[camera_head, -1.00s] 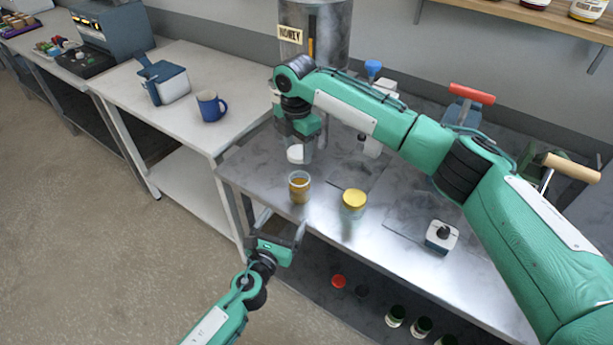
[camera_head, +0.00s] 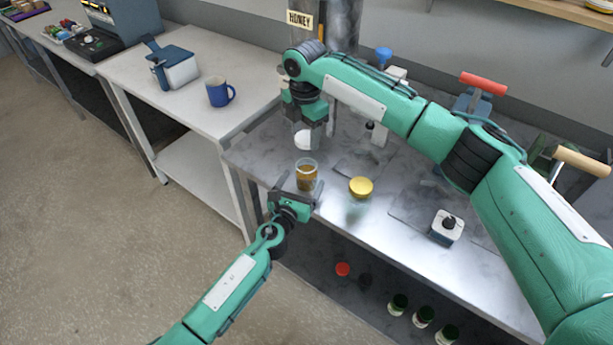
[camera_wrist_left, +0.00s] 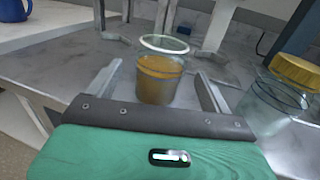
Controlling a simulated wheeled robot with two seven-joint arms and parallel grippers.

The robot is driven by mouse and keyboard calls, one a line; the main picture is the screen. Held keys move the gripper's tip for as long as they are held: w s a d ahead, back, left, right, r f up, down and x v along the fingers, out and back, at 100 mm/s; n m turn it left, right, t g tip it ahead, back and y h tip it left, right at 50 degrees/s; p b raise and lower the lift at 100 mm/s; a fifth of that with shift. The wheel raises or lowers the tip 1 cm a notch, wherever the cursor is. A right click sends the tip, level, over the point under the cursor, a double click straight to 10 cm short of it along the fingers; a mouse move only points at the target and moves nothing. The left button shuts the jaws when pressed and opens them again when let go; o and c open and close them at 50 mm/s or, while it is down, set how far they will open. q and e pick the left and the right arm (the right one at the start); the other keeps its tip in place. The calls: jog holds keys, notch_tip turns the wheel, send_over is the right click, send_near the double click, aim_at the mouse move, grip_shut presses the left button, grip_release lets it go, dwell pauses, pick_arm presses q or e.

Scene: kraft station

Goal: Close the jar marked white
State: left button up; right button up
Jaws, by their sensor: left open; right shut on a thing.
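A clear open jar with amber contents (camera_head: 306,178) stands upright near the metal table's front left edge. It also shows in the left wrist view (camera_wrist_left: 160,82). My left gripper (camera_head: 297,188) is open at the jar's near side. In the left wrist view its two fingers (camera_wrist_left: 155,88) lie left and right of the jar, with gaps visible. My right gripper (camera_head: 304,124) is shut on a white lid (camera_head: 302,141), held behind and above the jar in the head view. Any marking on the jar cannot be read.
A jar with a yellow lid (camera_head: 360,187) stands close right of the open jar. A white block with a black knob (camera_head: 446,227) is farther right. A blue mug (camera_head: 220,92) stands on the white table at left. Several small jars sit on the shelf below.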

aim_at(302, 181)
pick_arm(q)
jog(key=shift+x, duration=1.6)
jog(key=c, duration=1.4)
jog(key=shift+c, duration=0.2)
pick_arm(e)
jog(key=shift+f, duration=2.5)
jog(key=shift+f, duration=0.85)
jog(key=shift+f, duration=0.55)
